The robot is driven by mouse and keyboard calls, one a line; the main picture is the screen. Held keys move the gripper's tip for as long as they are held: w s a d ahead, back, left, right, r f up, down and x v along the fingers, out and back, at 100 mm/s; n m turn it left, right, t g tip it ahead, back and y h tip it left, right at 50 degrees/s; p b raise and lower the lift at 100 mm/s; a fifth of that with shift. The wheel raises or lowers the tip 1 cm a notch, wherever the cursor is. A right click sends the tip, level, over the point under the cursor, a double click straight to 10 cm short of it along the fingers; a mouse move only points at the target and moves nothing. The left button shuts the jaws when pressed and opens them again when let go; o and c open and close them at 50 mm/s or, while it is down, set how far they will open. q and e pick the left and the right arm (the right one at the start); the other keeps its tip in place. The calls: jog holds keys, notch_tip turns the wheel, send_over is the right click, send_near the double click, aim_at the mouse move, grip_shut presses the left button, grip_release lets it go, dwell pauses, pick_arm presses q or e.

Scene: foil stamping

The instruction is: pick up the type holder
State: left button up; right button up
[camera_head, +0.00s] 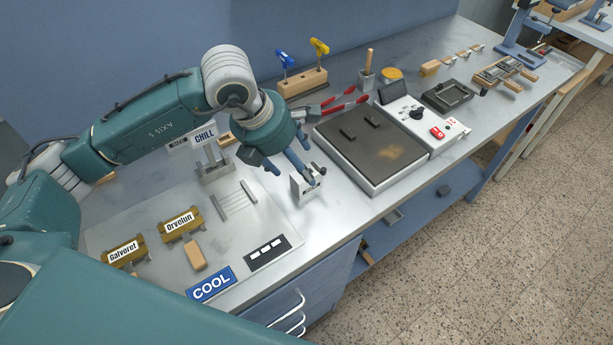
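No part is marked as the type holder, so I cannot tell for sure which one it is. Two brass-coloured holders, labelled Orvelun (181,224) and Galvoret (124,251), lie on the pale mat at the left. A metal frame with wooden handles (499,73) lies at the far right of the bench. My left gripper (285,164) points down over the bench, its blue fingers apart, with nothing seen between them. A small grey metal block with dark knobs (305,184) stands close by its fingers; contact is unclear. My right gripper is not in view.
A hot plate (372,176) with a control box (418,120) stands right of the gripper. Behind are red-handled pliers (344,104) and a wooden block (303,83) of hex keys. The bench's front edge is near.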

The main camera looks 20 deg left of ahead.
pick_arm(q)
jog(key=p+x, duration=0.2)
jog(key=x, duration=0.2)
jog(key=shift+d+f, duration=0.1)
jog(key=shift+d, duration=0.1)
jog(key=shift+w+d+f, duration=0.1)
jog(key=shift+w+f, duration=0.05)
jog(key=shift+f, duration=0.35)
jog(key=c, duration=1.6)
jog(key=shift+w+r, duration=0.1)
jog(key=shift+w, duration=0.05)
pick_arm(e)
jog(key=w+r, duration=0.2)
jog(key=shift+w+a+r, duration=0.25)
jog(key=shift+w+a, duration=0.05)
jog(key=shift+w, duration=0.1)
